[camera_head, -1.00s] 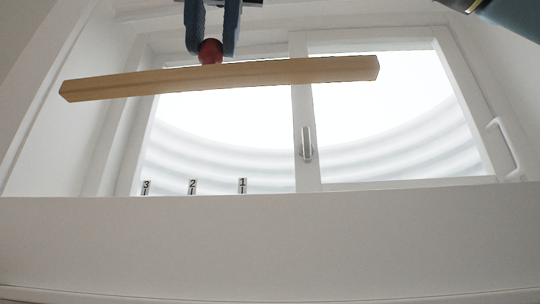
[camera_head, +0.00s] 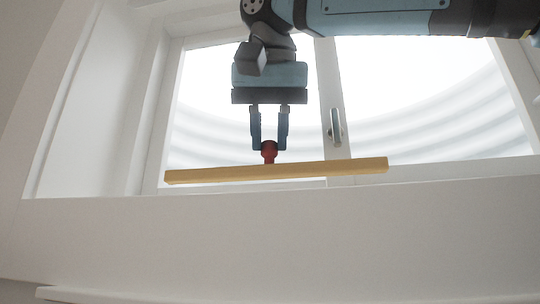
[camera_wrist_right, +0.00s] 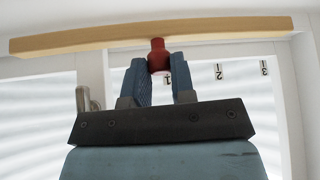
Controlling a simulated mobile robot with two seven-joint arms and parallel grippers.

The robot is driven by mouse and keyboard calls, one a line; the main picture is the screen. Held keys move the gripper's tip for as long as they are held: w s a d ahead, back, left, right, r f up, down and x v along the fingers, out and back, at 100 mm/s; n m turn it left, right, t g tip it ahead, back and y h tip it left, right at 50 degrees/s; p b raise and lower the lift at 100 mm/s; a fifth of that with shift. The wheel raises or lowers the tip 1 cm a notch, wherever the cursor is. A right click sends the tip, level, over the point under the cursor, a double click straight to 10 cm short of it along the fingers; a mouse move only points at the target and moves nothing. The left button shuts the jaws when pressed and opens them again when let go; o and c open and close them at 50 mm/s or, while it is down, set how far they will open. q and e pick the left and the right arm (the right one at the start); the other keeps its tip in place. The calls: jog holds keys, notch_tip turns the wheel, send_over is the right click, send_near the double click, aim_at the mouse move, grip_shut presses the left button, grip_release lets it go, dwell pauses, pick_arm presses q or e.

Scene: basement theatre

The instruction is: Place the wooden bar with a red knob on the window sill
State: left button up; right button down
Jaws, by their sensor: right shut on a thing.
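The wooden bar (camera_head: 215,174) is long, pale and lies nearly level, its right end slightly higher in the head view. Its red knob (camera_head: 268,152) stands up from the middle. My right gripper (camera_head: 269,144) points down and is shut on the knob. The bar appears just above the front edge of the window sill (camera_head: 450,185); the sill's top is hidden from below, so I cannot tell whether they touch. In the right wrist view the bar (camera_wrist_right: 80,39) spans the top, with the knob (camera_wrist_right: 158,58) between the fingers. My left gripper is not in view.
The window (camera_head: 400,105) with its handle (camera_head: 335,127) is behind the bar. A white side wall (camera_head: 95,120) bounds the recess at left.

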aim_at(269, 158)
notch_tip(269, 158, down, 3)
jog(key=shift+r, duration=0.1)
jog(key=shift+w+f, duration=0.3)
jog(key=shift+w, duration=0.05)
jog(key=shift+s, duration=0.1)
jog(key=shift+f, duration=0.2)
jog(key=c, duration=1)
grip_release()
jog(key=shift+o, duration=0.2)
jog(key=shift+r, duration=0.1)
